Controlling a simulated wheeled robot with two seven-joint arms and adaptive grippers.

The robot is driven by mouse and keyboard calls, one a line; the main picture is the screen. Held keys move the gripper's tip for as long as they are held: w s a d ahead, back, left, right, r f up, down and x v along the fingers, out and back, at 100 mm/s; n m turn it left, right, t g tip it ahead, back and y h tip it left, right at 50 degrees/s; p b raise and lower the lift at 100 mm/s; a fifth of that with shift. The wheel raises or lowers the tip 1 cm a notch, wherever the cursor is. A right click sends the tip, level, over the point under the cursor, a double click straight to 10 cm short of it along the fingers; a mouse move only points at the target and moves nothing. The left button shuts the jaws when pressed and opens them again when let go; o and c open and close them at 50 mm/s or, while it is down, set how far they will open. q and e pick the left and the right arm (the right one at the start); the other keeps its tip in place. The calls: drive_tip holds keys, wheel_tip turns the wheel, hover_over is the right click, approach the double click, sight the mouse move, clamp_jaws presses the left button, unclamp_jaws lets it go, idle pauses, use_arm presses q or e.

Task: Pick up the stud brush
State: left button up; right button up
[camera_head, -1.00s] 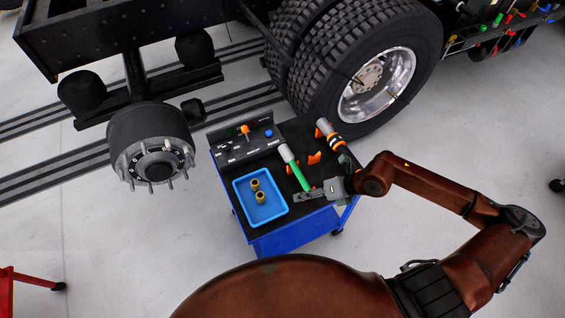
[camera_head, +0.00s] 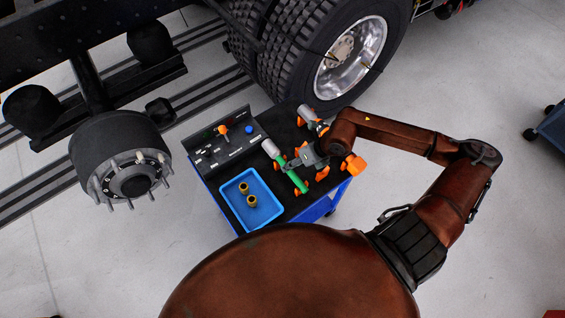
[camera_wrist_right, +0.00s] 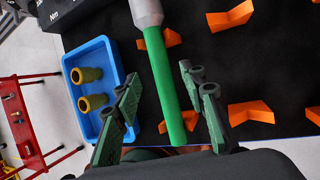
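The stud brush, which I take to be the tool with a green handle (camera_head: 298,181) and pale grey head (camera_head: 270,147), lies on the dark cart top. My right gripper (camera_head: 292,163) is over its middle in the head view. In the right wrist view, the two fingers of my right gripper (camera_wrist_right: 160,74) are open, one each side of the green handle (camera_wrist_right: 172,95), with gaps visible. The grey head (camera_wrist_right: 146,12) points away from the gripper. My left gripper is not in view.
A blue tray (camera_head: 228,190) with two brass-coloured pieces stands left of the brush. Orange holders (camera_wrist_right: 232,16) are on the cart top. A studded hub (camera_head: 127,180) is at left, a truck wheel (camera_head: 343,60) behind.

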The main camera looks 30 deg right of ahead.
drive_tip(key=x, duration=0.4)
drive_tip(key=shift+d+b, duration=0.1)
drive_tip(key=shift+b, duration=0.25)
drive_tip(key=shift+c, duration=0.2)
clamp_jaws()
